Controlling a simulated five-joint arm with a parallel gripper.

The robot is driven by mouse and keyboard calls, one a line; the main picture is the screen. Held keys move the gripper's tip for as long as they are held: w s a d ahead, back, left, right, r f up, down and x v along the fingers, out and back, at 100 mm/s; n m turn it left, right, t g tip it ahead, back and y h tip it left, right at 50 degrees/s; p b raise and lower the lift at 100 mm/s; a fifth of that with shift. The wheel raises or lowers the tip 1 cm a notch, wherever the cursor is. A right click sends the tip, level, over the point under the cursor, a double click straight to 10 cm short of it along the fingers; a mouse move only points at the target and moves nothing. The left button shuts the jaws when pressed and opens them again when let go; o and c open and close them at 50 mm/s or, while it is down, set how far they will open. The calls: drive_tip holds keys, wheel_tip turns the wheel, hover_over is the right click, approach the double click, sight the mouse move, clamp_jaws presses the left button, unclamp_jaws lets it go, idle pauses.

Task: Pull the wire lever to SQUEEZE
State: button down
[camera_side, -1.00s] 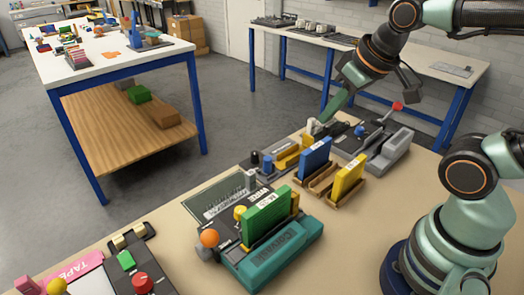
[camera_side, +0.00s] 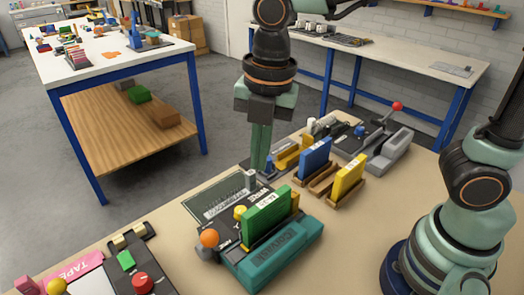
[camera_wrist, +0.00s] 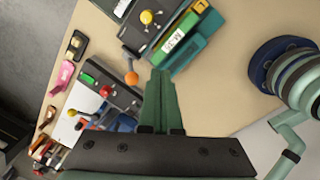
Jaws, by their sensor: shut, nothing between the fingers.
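A teal binding machine (camera_side: 275,255) stands at the front middle of the bench, with a green block (camera_side: 267,217) upright in it. A lever with an orange ball (camera_side: 209,238) sticks up at its left end, and a yellow ball knob (camera_side: 240,213) is behind that. The orange ball (camera_wrist: 131,78) and yellow knob (camera_wrist: 147,17) also show in the wrist view. The wire and SQUEEZE markings are too small to read, so I cannot tell which lever they name. My gripper (camera_side: 259,170) points down, shut and empty, behind the machine and apart from both knobs.
Blue (camera_side: 315,158) and yellow (camera_side: 350,176) blocks stand in wooden holders to the right. A grey device with a red-ball lever (camera_side: 397,106) is at the back right. A panel with a red knob (camera_side: 142,283) is at front left.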

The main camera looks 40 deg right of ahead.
sight(206, 245)
drive_tip(key=s+a+f+n+g+h, duration=0.1)
drive_tip(key=s+a+f+n, duration=0.2)
drive_tip(key=a+n, duration=0.6)
drive_tip(key=shift+s+a+f+n+g, duration=0.15)
drive_tip(key=shift+s+a+n+g, duration=0.25)
drive_tip(key=shift+n, duration=1.7)
drive_tip(key=shift+d+f, duration=0.1)
drive_tip(key=shift+f, duration=0.05)
wheel_tip(206, 245, down, 10)
drive_tip(key=s, duration=0.1)
drive_tip(key=w, duration=0.2)
drive_tip(key=w+r, duration=0.1)
drive_tip(key=shift+w+r, duration=0.15)
drive_tip(key=shift+w, duration=0.25)
drive_tip(key=shift+w, duration=0.1)
drive_tip(key=shift+w+r, duration=0.2)
drive_tip(key=shift+w, duration=0.05)
